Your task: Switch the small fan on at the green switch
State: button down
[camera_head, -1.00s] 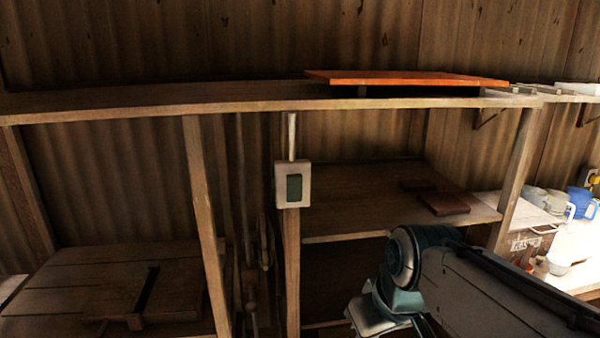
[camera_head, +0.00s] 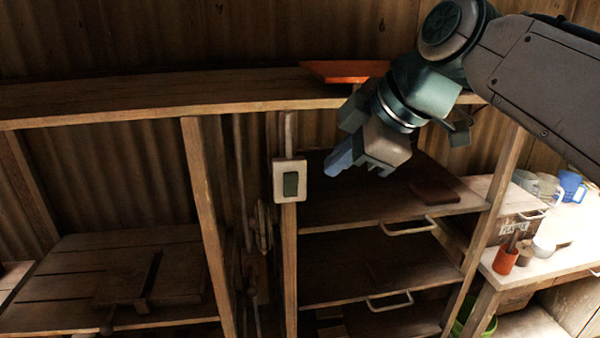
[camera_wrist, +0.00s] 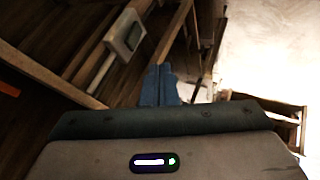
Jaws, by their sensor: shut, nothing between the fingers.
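The green switch (camera_head: 291,184) is a dark green rocker in a white box (camera_head: 279,170) on a narrow wooden post. It also shows in the wrist view (camera_wrist: 133,36), up and left of my fingers. My gripper (camera_head: 334,168) is just right of the switch box in the head view, its blue fingers shut and empty, pointing down and left. In the wrist view the shut fingers (camera_wrist: 158,86) lie together. A gap shows between fingertips and switch. I cannot make out a small fan in either view.
A wooden top shelf (camera_head: 140,98) with an orange board (camera_head: 340,70) runs above the switch. Shelves with pale handles (camera_head: 408,226) are to the right. A white counter (camera_head: 560,235) holds cups and an orange container (camera_head: 505,261). A slanted post (camera_head: 205,215) stands left.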

jog(key=p, duration=0.3)
send_near(291, 185)
jog(key=shift+s+a+x, duration=0.1)
jog(key=shift+s+x, duration=0.1)
jog(key=shift+x, duration=1.2)
jog(key=shift+s+a+x, duration=0.1)
jog(key=shift+s+x, duration=0.1)
jog(key=shift+x, duration=1.25)
